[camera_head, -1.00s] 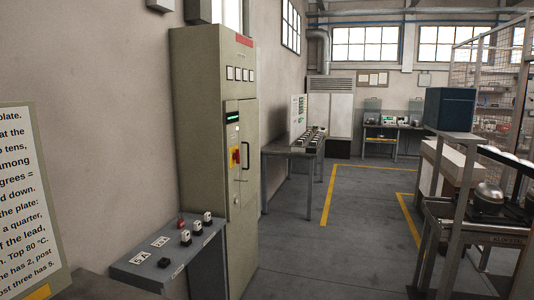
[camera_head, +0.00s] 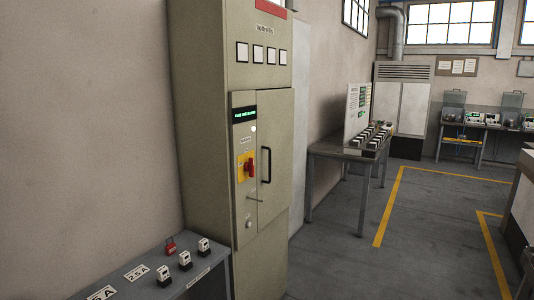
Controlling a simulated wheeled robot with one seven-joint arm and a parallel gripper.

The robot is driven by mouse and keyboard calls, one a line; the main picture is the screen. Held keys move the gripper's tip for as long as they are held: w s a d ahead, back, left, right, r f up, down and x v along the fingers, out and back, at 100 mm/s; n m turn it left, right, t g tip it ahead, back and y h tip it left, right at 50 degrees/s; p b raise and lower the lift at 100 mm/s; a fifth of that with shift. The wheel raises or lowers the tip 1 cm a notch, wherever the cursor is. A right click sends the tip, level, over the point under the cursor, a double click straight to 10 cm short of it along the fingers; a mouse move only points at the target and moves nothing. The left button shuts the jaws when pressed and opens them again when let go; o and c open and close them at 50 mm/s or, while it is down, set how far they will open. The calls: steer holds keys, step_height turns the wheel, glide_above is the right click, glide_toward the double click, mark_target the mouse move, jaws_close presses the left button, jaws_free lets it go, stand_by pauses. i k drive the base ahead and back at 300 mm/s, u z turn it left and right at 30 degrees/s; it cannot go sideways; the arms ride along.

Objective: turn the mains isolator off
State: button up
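The mains isolator (camera_head: 249,168) is a red rotary handle on a yellow plate. It is on the front panel of a tall beige cabinet (camera_head: 208,130). The red handle looks roughly upright; its marked position is too small to read. A green-lit display (camera_head: 245,114) and a pale round lamp or button (camera_head: 253,128) are above it. A black door handle (camera_head: 267,166) is to its right, and a small lever or key (camera_head: 255,199) sits below. My gripper is not in view.
A grey bench (camera_head: 205,277) stands at the cabinet's left front with a red padlock-like item (camera_head: 170,246), several small black-and-white blocks and labels. A table (camera_head: 340,149) with switches and a board (camera_head: 357,112) is beyond. Yellow-lined open floor (camera_head: 420,225) lies to the right.

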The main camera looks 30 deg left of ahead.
mark_target(249, 166)
steer(key=u, duration=0.35)
steer(key=i, duration=1.4)
steer(key=u, duration=1.7)
steer(key=i, duration=1.05)
steer(key=u, duration=0.95)
